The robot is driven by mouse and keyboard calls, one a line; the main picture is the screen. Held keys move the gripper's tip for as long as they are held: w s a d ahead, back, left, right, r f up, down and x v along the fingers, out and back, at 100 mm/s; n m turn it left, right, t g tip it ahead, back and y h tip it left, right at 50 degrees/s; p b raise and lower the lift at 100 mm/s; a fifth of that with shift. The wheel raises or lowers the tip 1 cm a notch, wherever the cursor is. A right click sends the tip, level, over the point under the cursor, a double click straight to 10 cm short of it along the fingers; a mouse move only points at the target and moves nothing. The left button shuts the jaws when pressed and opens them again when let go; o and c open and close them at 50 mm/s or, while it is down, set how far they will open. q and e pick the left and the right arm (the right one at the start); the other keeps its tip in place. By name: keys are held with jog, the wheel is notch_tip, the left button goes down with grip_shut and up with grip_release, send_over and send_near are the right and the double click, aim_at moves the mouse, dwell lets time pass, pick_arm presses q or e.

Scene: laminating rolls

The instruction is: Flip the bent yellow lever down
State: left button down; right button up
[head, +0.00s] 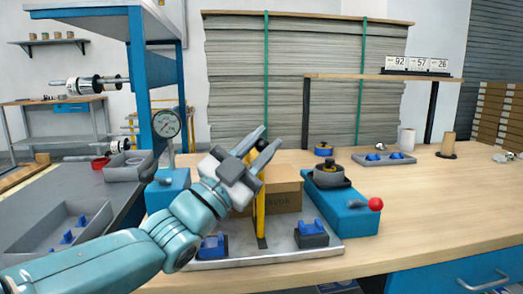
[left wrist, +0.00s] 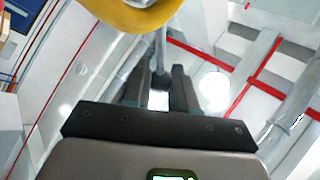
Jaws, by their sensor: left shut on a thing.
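The bent yellow lever (head: 261,216) stands upright on a grey base plate (head: 290,256) at the middle front of the bench. Its upper end is mostly hidden behind my left gripper (head: 268,140), and a dark knob shows between the fingers. My left gripper is shut on the lever near its top. In the left wrist view a thin grey rod (left wrist: 161,45) runs between the fingers of the gripper (left wrist: 163,75), and a yellow curved part (left wrist: 130,13) shows at the top edge. My right gripper is not in view.
A cardboard box (head: 284,197) stands behind the lever. Blue clamps (head: 311,232) sit on the plate. A blue unit with a red knob (head: 375,204) is to the right, a pressure gauge (head: 166,124) to the left. The bench's right side is mostly clear.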

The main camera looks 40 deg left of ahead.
pick_arm(q)
jog(key=shift+w+d+f, duration=0.1)
jog(key=shift+d+f, duration=0.05)
jog(key=shift+f, duration=0.2)
jog(key=c, duration=1)
grip_release()
jog(key=shift+r, duration=0.1)
jog(key=shift+o, duration=0.2)
jog(key=s+a, duration=0.1)
jog(key=s, duration=1.2)
jog(key=shift+a+f, duration=0.15)
jog(key=shift+f, duration=0.2)
jog(key=shift+r+p, duration=0.1)
jog(key=shift+p, duration=0.2)
